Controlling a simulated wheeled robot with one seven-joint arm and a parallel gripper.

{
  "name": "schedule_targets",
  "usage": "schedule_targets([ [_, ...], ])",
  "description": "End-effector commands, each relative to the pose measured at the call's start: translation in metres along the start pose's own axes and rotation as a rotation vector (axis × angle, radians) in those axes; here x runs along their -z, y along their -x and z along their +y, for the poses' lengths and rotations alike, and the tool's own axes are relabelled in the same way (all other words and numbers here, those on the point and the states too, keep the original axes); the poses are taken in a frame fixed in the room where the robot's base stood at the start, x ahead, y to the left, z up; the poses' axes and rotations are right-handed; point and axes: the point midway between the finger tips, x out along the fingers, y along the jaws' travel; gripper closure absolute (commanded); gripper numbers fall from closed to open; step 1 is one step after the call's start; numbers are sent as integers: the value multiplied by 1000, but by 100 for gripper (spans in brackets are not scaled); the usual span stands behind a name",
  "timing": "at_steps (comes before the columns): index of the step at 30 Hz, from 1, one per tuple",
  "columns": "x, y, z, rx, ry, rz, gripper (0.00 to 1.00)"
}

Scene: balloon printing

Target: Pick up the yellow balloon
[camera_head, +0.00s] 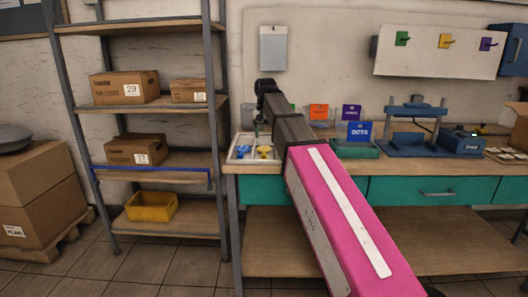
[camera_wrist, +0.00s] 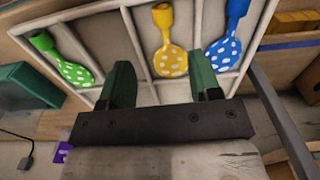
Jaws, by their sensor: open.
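In the wrist picture the yellow balloon appears just beyond and between the fingertips. In the head view my arm hides part of the tray.
The tray sits at the left end of a wooden workbench (camera_head: 400,168) with teal drawers. A blue press (camera_head: 414,130) and a blue sign (camera_head: 359,131) stand to the right. A metal shelf (camera_head: 213,100) with boxes stands close on the left.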

Motion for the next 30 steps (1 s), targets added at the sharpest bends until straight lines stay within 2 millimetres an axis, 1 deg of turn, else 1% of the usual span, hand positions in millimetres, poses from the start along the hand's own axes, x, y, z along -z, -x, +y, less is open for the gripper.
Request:
schedule_targets([
  [1,-2,-9,0,-1,0,-2,43],
  [6,-1,-31,0,0,0,-2,43],
  [14,-2,-45,-2,0,0,-1,43],
  [23,-3,-83,-6,-1,0,-2,43],
  [26,-3,-88,-6,0,0,-1,43],
  [30,-3,-88,-6,0,0,0,43],
])
